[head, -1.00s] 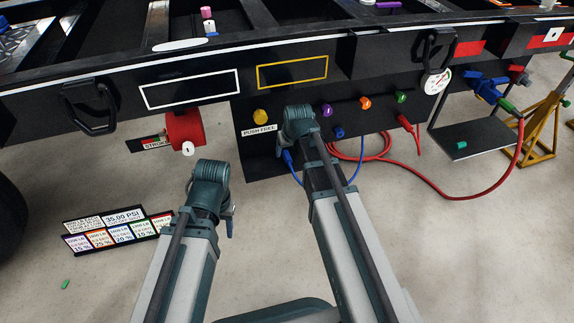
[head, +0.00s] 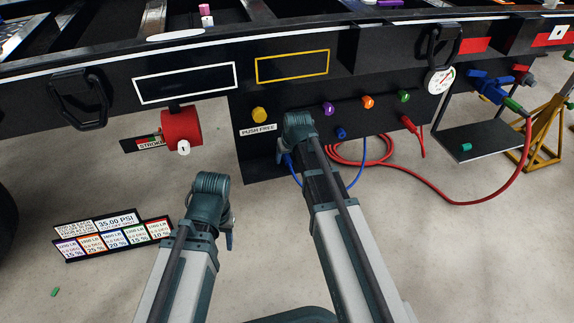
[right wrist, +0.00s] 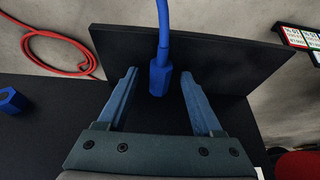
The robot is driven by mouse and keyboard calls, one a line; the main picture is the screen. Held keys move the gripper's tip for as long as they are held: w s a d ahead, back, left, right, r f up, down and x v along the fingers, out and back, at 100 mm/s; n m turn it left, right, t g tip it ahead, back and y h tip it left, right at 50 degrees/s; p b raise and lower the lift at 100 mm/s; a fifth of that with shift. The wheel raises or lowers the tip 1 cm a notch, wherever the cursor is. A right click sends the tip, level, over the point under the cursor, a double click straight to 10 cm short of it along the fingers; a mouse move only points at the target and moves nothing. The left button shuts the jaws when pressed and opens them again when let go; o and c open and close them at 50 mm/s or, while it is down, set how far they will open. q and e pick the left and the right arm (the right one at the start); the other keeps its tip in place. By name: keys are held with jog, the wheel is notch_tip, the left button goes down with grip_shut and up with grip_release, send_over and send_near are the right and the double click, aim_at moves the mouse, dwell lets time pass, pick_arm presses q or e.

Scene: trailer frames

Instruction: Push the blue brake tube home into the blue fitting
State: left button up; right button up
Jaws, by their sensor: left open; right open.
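In the right wrist view a blue hex fitting (right wrist: 160,80) with the blue brake tube (right wrist: 162,25) running from it lies between the fingers of my right gripper (right wrist: 159,73). The fingers are open, with a gap on each side. How deep the tube sits in the fitting cannot be told. In the head view the blue tube (head: 361,172) loops below the black panel, and my right arm hides the fitting. My left gripper (head: 227,238) is open, hanging left of the panel, away from the tube.
A second blue fitting (head: 341,132) sits on the panel, with purple (head: 328,109), orange (head: 367,102) and green (head: 403,96) fittings above. A red hose (head: 440,195) loops right. A red cylinder (head: 181,128) hangs left of the panel. The floor below is open.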

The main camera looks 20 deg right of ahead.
dwell(0.3)
grip_shut()
dwell(0.5)
